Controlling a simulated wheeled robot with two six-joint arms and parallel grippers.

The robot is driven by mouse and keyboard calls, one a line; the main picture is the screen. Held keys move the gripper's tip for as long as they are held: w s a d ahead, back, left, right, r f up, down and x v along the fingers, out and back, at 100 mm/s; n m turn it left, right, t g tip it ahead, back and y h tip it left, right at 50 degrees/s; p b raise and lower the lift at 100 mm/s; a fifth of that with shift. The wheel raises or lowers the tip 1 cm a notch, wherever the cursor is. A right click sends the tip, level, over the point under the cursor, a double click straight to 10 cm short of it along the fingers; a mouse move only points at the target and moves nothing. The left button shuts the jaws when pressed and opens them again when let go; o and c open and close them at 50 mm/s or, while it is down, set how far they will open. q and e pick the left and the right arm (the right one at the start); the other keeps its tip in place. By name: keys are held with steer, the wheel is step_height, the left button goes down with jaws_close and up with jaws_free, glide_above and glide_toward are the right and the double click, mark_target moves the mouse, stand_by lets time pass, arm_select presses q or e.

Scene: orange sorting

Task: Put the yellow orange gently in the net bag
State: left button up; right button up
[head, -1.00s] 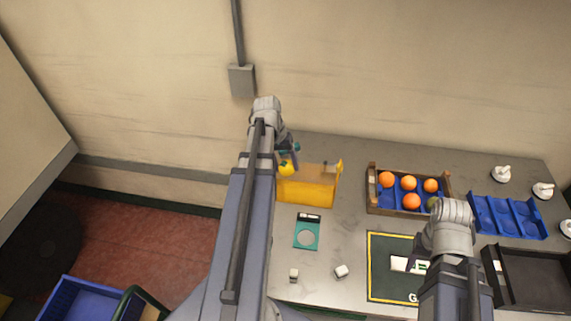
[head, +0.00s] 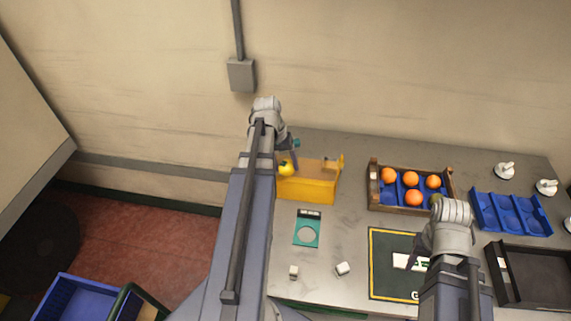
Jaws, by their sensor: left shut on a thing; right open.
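The yellow orange (head: 286,168) is held in my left gripper (head: 290,160), which is shut on it. It is at the left end of a yellow, open-topped container (head: 308,190) that appears to be the net bag. I cannot tell whether the fruit is over its opening or beside it. My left arm hides part of that side. My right gripper (head: 412,258) is open and hangs over the dark green mat (head: 388,285); its fingers are mostly hidden by the arm.
A wooden crate (head: 372,190) with a blue insert holds several oranges. A blue tray (head: 510,214) and a dark tray (head: 540,275) lie at right. The grey table between is clear.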

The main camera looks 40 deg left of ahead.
arm_select(q)
steer(key=shift+s+a+b+x, duration=0.1)
steer(key=shift+a+b+x, duration=0.1)
steer(key=shift+b+x, duration=0.85)
steer(key=shift+s+a+b+x, duration=0.1)
steer(key=shift+a+b+x, duration=0.1)
steer(key=shift+b+x, duration=0.8)
arm_select(e)
steer(key=shift+f, duration=2.1)
arm_select(q)
steer(key=shift+f, duration=0.25)
arm_select(e)
steer(key=shift+f, duration=0.1)
arm_select(q)
steer(key=o, duration=1.5)
steer(key=shift+r, duration=0.1)
steer(key=shift+w+d+p+v, duration=0.15)
steer(key=shift+d+p+v, duration=0.1)
steer(key=shift+p+v, duration=1.1)
steer(key=shift+w+d+p+v, duration=0.1)
steer(key=shift+d+p+v, duration=0.15)
steer(key=shift+p+v, duration=1.05)
steer(key=shift+w+d+p+v, duration=0.15)
steer(key=shift+d+p+v, duration=0.1)
steer(key=shift+p+v, duration=1.05)
steer(key=shift+r, duration=0.1)
arm_select(e)
step_height(320, 180, up, 8)
